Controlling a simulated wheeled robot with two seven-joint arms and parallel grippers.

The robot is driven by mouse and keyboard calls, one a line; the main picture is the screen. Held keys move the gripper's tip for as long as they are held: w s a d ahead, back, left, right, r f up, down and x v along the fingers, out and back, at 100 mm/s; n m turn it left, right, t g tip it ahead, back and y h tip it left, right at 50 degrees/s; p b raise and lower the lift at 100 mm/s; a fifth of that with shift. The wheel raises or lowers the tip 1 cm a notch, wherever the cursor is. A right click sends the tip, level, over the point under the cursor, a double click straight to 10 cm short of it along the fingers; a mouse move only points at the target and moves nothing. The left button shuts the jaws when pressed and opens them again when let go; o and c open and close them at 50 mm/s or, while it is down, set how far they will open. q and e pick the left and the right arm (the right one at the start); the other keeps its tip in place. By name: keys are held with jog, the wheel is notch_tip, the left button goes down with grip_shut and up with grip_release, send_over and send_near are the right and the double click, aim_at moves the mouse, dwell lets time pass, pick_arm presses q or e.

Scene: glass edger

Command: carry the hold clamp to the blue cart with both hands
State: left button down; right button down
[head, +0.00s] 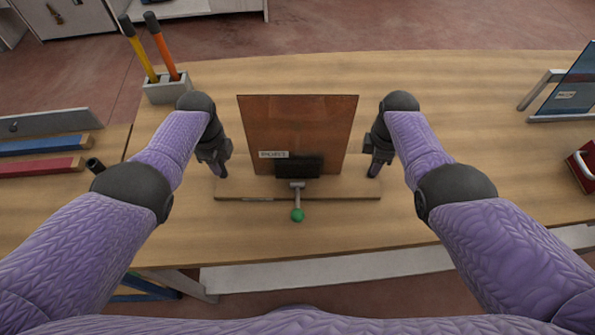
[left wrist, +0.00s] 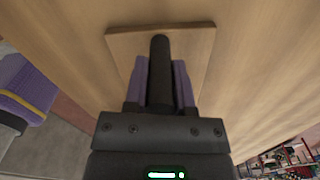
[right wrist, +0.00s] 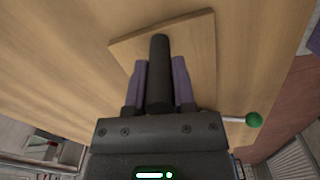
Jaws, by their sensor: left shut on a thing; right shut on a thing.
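The hold clamp has a long wooden base (head: 340,188), a black clamp block (head: 298,166) and a lever with a green knob (head: 297,215). An upright brown glass pane (head: 300,125) with a white label stands in it. My left gripper (head: 223,170) is shut on the black handle post at the base's left end, also seen in the left wrist view (left wrist: 160,75). My right gripper (head: 375,170) is shut on the post at the right end, also seen in the right wrist view (right wrist: 159,75). The base is at the table's front; whether it touches is unclear. I cannot identify the blue cart.
The wooden table (head: 450,100) is clear behind the pane. A grey holder (head: 167,90) with yellow and orange handles stands back left. Blue and red bars (head: 40,166) lie at far left. A blue glass pane (head: 572,88) and a red object (head: 582,170) are at right.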

dwell(0.3)
